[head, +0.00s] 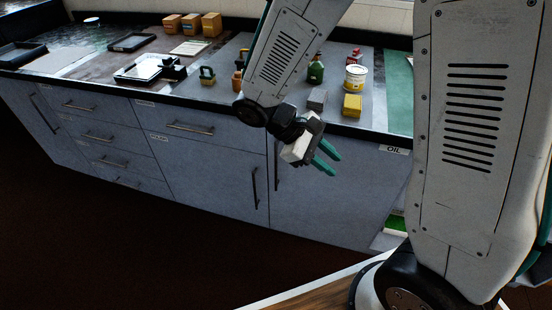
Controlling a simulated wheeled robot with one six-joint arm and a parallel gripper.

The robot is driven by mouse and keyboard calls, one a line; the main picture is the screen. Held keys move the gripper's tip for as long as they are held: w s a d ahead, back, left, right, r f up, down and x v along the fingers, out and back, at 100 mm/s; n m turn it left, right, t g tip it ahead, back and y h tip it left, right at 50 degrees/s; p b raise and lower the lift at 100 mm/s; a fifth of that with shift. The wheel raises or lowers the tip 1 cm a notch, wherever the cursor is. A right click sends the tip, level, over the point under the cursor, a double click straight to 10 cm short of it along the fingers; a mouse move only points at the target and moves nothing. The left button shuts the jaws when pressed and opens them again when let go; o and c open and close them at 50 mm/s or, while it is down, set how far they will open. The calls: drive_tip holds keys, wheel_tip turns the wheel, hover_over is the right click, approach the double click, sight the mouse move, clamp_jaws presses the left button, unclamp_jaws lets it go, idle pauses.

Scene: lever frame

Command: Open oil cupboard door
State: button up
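The oil cupboard door (325,213) is the grey-blue front panel at the right of the counter, below a white label reading OIL (395,150). It looks flush with the neighbouring fronts. Its dark upright handle (277,175) is near its left edge, with the upper part close to my arm in the picture. My gripper (336,164) has two green fingers, held apart with nothing between them. It is in front of the upper door, right of the handle, and points down to the right. The gap between it and the door cannot be judged.
Another cupboard door with an upright handle (254,188) is to the left, then drawers (98,136). The countertop holds a white tin (355,77), a yellow box (352,105) and a green bottle (316,70). A green item (396,223) shows low at right. Dark floor (120,240) is clear.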

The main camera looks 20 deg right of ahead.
drive_tip(key=w+f+n+t+h, duration=0.2)
drive_tip(key=w+f+n+h, duration=0.35)
drive_tip(key=f, duration=0.25)
drive_tip(key=n+t, duration=1.3)
drive_tip(key=t, duration=0.1)
approach(276, 158)
drive_tip(key=d+f, duration=0.1)
drive_tip(key=d, duration=0.2)
drive_tip(key=w+d+t, duration=0.1)
drive_tip(key=w+d, duration=0.4)
drive_tip(key=w, duration=0.2)
drive_tip(key=shift+y, duration=0.35)
drive_tip(key=shift+c, duration=0.4)
drive_tip(key=shift+s, duration=0.1)
clamp_jaws()
